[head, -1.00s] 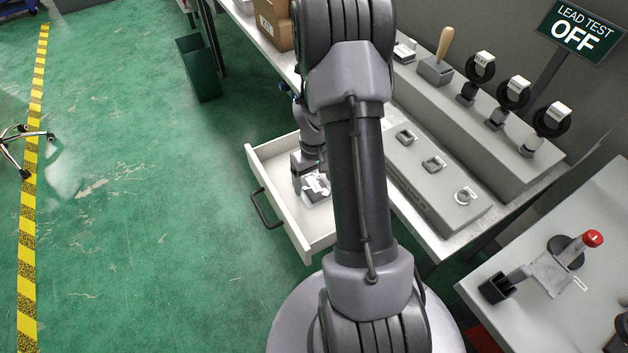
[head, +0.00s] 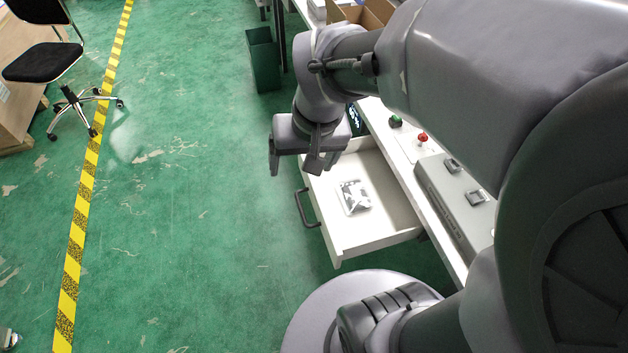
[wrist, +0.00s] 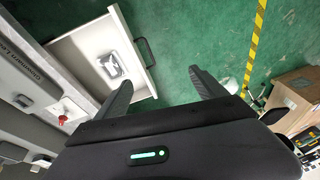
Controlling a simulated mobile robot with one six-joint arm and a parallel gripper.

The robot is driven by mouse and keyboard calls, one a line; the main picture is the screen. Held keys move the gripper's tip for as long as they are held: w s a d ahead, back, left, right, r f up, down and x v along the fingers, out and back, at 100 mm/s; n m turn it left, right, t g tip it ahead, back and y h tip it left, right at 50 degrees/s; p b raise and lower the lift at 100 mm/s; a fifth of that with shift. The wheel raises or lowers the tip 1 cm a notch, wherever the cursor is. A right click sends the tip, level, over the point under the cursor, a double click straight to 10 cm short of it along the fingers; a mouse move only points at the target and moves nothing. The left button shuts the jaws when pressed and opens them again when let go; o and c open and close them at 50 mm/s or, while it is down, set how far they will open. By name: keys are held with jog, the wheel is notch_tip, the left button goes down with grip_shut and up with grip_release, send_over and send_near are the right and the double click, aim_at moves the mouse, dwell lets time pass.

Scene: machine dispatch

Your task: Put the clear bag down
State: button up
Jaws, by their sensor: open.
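The clear bag (head: 354,197) lies flat on the floor of the open white drawer (head: 385,236), with dark and white contents showing through. It also shows in the wrist view (wrist: 112,66), inside the drawer (wrist: 86,46). My gripper (head: 293,170) is above and to the left of the bag in the head view, near the drawer's far left corner, and apart from the bag. Its two fingers are spread wide with nothing between them, as the wrist view also shows (wrist: 165,92).
The drawer's dark handle (head: 307,208) sticks out from its front. The bench with a grey panel (head: 455,205) and red button (head: 422,137) stands to the right. A dark green bin (head: 263,60) stands behind. Green floor at left is clear up to the yellow-black line (head: 88,180).

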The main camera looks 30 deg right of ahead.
jog(key=s+a+r+t+y+b, duration=0.1)
jog(key=s+a+r, duration=0.3)
jog(key=s+a, duration=0.4)
jog(key=shift+r+m+t+y, duration=0.2)
jog(key=shift+m+t+y, duration=0.1)
jog(key=shift+t, duration=0.5)
jog(key=shift+s+a, duration=0.1)
